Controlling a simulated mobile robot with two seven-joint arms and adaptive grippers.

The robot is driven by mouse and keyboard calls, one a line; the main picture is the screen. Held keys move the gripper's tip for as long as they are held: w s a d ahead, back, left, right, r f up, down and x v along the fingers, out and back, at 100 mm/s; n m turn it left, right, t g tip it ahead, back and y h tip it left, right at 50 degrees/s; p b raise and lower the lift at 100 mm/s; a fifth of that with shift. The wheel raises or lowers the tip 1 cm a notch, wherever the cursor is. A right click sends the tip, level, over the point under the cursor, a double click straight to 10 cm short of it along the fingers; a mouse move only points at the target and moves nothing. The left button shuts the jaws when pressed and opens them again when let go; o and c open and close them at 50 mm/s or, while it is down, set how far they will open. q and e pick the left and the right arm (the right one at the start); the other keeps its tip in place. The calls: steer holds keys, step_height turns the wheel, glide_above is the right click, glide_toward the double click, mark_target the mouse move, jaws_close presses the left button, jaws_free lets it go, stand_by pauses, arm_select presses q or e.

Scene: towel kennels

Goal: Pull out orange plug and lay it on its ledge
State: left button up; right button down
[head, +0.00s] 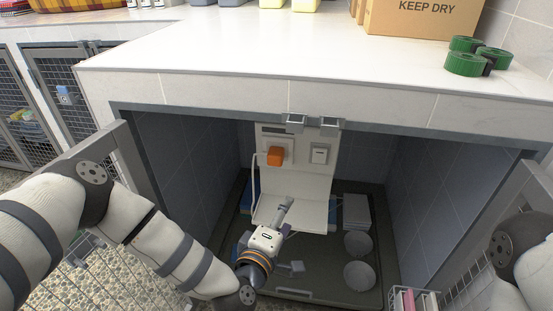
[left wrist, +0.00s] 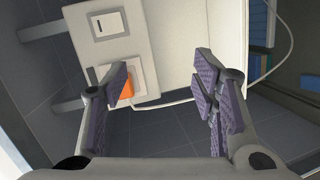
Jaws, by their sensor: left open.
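The orange plug (head: 275,156) sits on the white back panel (head: 299,175) inside the open kennel, with a white cord beside it. A white ledge (head: 290,215) juts out below. My left gripper (head: 291,237) is open and empty, in front of and over the ledge, below and apart from the plug in the picture. In the left wrist view, my left gripper (left wrist: 163,88) has its fingers spread wide. The orange plug (left wrist: 127,89) shows beside the left finger, which partly hides it. I cannot tell if they touch. My right gripper is out of view.
A white switch (head: 319,155) is right of the plug. Two bowls (head: 358,244) and a grey box (head: 356,212) stand on the dark tray at right. Kennel walls and open doors flank my arms. The counter above holds a cardboard box (head: 422,18) and green rolls (head: 466,64).

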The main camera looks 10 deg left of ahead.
mark_target(274, 164)
arm_select(q)
steer(key=w+a+r+n+t+y, duration=0.2)
steer(key=w+a+r+n+y, duration=0.1)
steer(key=w+a+r, duration=0.1)
steer(key=shift+w+a+r+n+t, duration=0.15)
steer(key=shift+w+r+n+t, duration=0.2)
steer(key=shift+w+r, duration=0.3)
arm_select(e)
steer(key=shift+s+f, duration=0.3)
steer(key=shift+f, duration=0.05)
arm_select(q)
steer(key=shift+f, duration=0.1)
steer(key=w+b, duration=0.1)
steer(key=w, duration=0.1)
steer(key=w+b, duration=0.1)
steer(key=w, duration=0.2)
steer(key=w+b, duration=0.2)
steer(key=shift+w+f, duration=0.15)
steer(key=shift+f, duration=0.1)
steer(key=shift+w+r+b, duration=0.25)
steer(key=shift+w+b, duration=0.15)
steer(key=shift+w, duration=0.45)
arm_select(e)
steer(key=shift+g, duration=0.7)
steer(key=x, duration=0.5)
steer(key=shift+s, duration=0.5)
